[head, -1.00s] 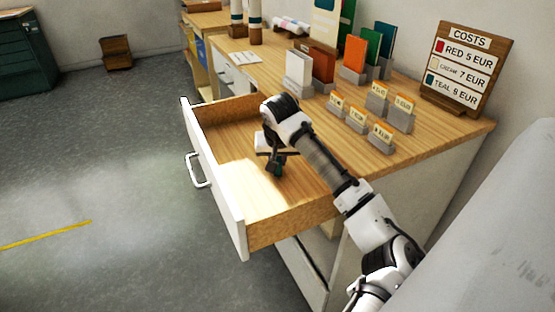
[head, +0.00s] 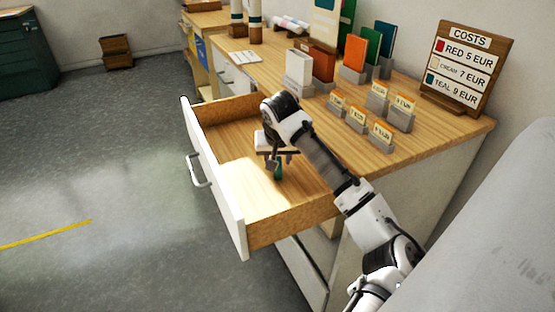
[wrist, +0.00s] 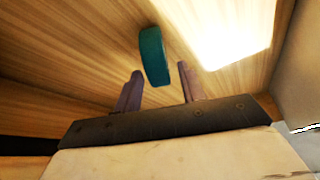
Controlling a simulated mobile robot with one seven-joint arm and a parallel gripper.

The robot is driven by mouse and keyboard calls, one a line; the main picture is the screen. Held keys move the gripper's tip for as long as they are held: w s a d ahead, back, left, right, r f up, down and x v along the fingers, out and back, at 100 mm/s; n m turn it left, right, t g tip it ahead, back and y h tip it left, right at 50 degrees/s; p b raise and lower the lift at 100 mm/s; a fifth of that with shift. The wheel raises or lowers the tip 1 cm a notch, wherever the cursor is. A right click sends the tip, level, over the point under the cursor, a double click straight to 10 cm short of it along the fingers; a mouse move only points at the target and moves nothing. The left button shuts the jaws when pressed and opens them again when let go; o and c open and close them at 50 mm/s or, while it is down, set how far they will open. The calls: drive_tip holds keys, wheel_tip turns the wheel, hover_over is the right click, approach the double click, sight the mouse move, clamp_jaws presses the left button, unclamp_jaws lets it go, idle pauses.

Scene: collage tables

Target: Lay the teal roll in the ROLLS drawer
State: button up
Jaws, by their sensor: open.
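The teal roll (head: 278,173) is inside the pulled-out drawer (head: 222,187), over its wooden floor below my gripper. In the wrist view the roll (wrist: 153,56) shows as a short teal piece just beyond the fingertips. My gripper (head: 277,160) points down into the drawer. In the wrist view its fingers (wrist: 159,72) are spread, with a gap on each side of the roll. The roll appears free of the fingers and resting on the drawer floor. No label is readable on the drawer front, whose outer face is mostly turned away.
The wooden tabletop (head: 437,128) holds small labelled card holders (head: 382,133), coloured folders (head: 322,65) and a COSTS board (head: 462,68). The drawer's walls surround my gripper. The drawer floor is bare to the left of the roll. Grey floor (head: 100,180) lies open at left.

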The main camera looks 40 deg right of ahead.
drive_tip(key=v, duration=1.1)
drive_tip(key=shift+r, duration=0.2)
idle(0.7)
